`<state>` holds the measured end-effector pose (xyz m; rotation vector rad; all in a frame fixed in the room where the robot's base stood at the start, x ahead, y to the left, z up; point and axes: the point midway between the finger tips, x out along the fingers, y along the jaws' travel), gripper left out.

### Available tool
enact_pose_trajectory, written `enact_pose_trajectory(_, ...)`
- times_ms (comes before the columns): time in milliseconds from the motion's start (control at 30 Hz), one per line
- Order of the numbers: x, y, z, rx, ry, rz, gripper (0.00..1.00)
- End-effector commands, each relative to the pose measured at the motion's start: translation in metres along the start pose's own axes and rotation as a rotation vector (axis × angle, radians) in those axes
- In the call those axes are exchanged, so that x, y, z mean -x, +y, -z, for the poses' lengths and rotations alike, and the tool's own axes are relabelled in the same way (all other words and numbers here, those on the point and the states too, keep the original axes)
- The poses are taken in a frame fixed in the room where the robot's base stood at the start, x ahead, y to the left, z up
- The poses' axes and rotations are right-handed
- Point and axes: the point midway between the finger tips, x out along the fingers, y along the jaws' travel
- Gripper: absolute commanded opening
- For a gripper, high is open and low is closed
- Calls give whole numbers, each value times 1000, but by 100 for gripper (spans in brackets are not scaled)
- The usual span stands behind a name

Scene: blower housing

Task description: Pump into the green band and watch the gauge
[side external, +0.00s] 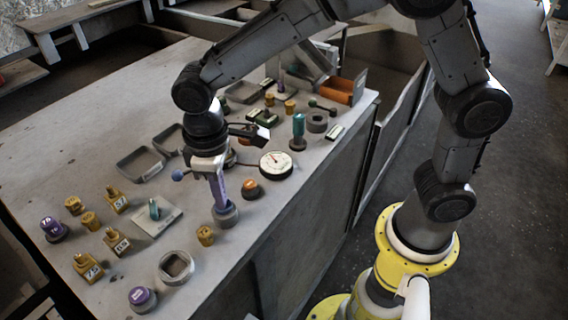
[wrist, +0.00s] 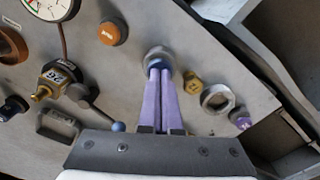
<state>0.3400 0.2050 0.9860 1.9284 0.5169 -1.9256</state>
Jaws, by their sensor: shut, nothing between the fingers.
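The round white gauge (side external: 276,165) lies on the bench right of my gripper; its needle is too small to read against a band. In the wrist view the gauge (wrist: 50,8) is cut off at the top left, with a little green and red on its rim. My gripper (side external: 224,204) is shut and empty, pointing down, its purple fingertips at a round grey part (side external: 229,217). In the wrist view the fingertips (wrist: 160,68) cover part of this grey part (wrist: 154,52); I cannot tell whether they press it. No part is clearly marked as the pump.
An orange-capped button (side external: 251,187) sits beside the gauge. A lever with a blue knob (side external: 178,175) is left of my gripper. A brass knob (side external: 205,235) and a square-holed ring (side external: 175,267) stand in front. Several brass and purple-topped parts crowd the left.

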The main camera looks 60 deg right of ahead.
Motion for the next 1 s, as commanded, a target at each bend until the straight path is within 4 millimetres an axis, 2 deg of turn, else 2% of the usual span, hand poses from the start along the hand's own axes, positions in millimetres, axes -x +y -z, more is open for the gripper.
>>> enact_pose_trajectory(233,0,0,0,0,-3,0,0)
enact_pose_trajectory(600,16,0,-1,0,-3,0,0)
enact_pose_trajectory(1000,17,0,0,0,-2,0,0)
